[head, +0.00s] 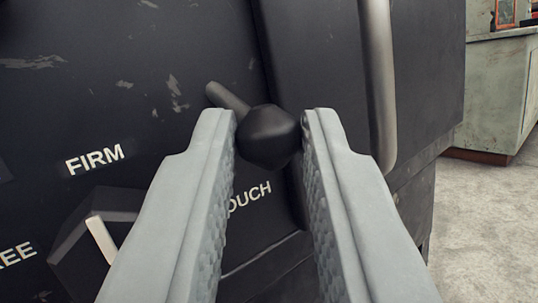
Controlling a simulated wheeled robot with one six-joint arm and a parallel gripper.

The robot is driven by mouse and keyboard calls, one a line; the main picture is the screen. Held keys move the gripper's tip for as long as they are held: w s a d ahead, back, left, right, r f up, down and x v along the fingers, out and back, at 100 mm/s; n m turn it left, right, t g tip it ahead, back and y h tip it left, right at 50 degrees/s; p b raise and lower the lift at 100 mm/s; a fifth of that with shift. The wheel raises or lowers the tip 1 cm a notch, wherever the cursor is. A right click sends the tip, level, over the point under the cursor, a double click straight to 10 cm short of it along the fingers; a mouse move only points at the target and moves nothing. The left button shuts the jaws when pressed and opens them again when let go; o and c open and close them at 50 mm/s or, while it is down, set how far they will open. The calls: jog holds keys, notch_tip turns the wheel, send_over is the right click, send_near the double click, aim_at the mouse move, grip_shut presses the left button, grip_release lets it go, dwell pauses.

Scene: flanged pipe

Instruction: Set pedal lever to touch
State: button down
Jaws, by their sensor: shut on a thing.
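The pedal lever shows as a grey rod with a black knob (268,134) in the middle of the head view. My gripper (270,132) is shut on the knob, with one grey finger on each side of it. The rod runs up and left from the knob toward the dark panel. The label TOUCH (248,196) is on the panel just below the knob; its first letter is hidden behind my left finger. The label FIRM (95,158) is to the left.
A dark faceted knob with a pale pointer line (97,232) stands out from the panel at lower left. A vertical metal bar handle (378,80) is right of my gripper. A pale cabinet (495,95) and open grey floor (485,215) are at the right.

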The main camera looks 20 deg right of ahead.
jog(key=c, duration=1.3)
grip_release()
jog(key=v, duration=1.7)
jog(key=shift+s+f, duration=0.2)
jog(key=shift+f, duration=0.05)
jog(key=a+r+n+y, duration=0.1)
jog(key=a+r+y, duration=0.1)
jog(key=a+r, duration=0.45)
jog(key=a+r+n+t+y, duration=0.15)
jog(key=a+r, duration=0.25)
jog(key=r, duration=0.6)
jog(key=a+r+n+g+y, duration=0.1)
jog(key=a+r+n+y, duration=0.15)
jog(key=a+r, duration=0.5)
jog(key=s+a+r+n+y, duration=0.1)
jog(key=s+a+r+y, duration=0.1)
jog(key=s+r, duration=0.3)
jog(key=s+a+r+n+g+y, duration=0.1)
jog(key=s+a+r, duration=0.4)
jog(key=s, duration=0.6)
jog(key=s+a+r+n+y, duration=0.2)
jog(key=s+a+r, duration=0.2)
jog(key=s+r, duration=0.2)
jog(key=shift+s+r+y, duration=0.25)
jog(key=shift+s+y, duration=0.15)
jog(key=shift+s, duration=0.75)
